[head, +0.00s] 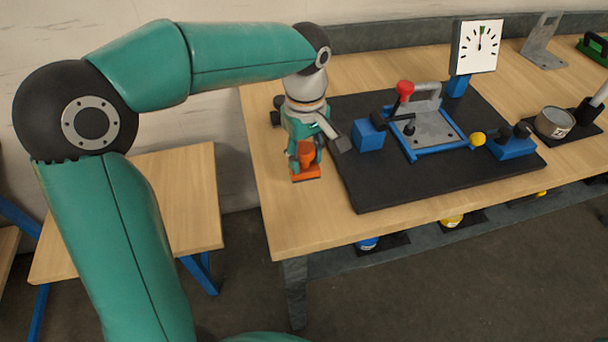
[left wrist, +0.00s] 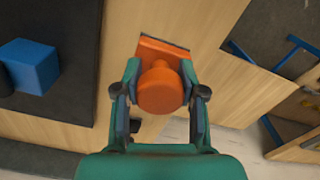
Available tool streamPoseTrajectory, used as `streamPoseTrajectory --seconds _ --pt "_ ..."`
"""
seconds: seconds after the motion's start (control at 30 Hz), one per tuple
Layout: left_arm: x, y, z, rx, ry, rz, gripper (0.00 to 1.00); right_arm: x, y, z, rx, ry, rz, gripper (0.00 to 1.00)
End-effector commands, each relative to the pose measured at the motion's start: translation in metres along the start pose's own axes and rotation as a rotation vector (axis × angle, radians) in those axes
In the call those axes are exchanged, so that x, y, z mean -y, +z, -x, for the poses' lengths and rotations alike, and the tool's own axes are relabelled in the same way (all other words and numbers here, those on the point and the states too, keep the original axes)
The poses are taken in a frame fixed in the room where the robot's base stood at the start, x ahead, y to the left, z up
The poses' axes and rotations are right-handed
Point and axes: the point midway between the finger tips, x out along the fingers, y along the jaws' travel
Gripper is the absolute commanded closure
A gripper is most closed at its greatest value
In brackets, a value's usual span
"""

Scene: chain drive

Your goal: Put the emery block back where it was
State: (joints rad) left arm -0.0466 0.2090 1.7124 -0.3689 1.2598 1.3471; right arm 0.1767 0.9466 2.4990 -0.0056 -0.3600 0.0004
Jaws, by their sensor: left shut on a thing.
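The emery block (head: 305,173) is orange, with a flat base and a round knob. It is at the left end of the wooden bench top, left of the black mat. I cannot tell whether its base touches the wood. My left gripper (head: 304,150) points down and is shut on the block's knob. In the left wrist view the orange knob (left wrist: 160,90) sits between the two fingers (left wrist: 158,84), with the base beyond it. My right gripper is in neither view.
A black mat (head: 400,190) carries a blue block (head: 369,135) and a blue fixture with a grey plate (head: 428,132) and red knob (head: 405,88). A dial (head: 478,46) stands behind. A metal tin (head: 554,122) is at the right. Bare wood lies along the bench's front left.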

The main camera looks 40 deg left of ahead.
Motion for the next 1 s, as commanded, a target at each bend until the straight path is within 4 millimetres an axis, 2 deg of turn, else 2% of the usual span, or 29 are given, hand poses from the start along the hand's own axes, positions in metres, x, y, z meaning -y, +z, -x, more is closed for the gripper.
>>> streamPoseTrajectory --seconds 0.03,0.27,0.5,0.9,0.93,1.0 --pt "0.001 0.0 -0.007 0.0 -0.002 0.0 0.92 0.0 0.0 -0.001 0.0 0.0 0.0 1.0" --pt "0.0 0.0 -0.024 0.0 -0.001 0.002 0.92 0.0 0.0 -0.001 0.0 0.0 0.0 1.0" --pt "0.0 0.0 -0.056 0.0 -0.001 0.001 0.92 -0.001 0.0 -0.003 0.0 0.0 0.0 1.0" --pt "0.0 0.0 -0.062 0.0 0.001 0.001 0.92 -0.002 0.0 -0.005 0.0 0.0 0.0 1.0" --pt "0.0 0.0 -0.061 0.0 0.001 0.001 0.55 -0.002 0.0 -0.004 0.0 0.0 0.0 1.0" --pt "0.0 0.0 -0.061 0.0 0.001 0.001 0.43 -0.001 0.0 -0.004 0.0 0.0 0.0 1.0"
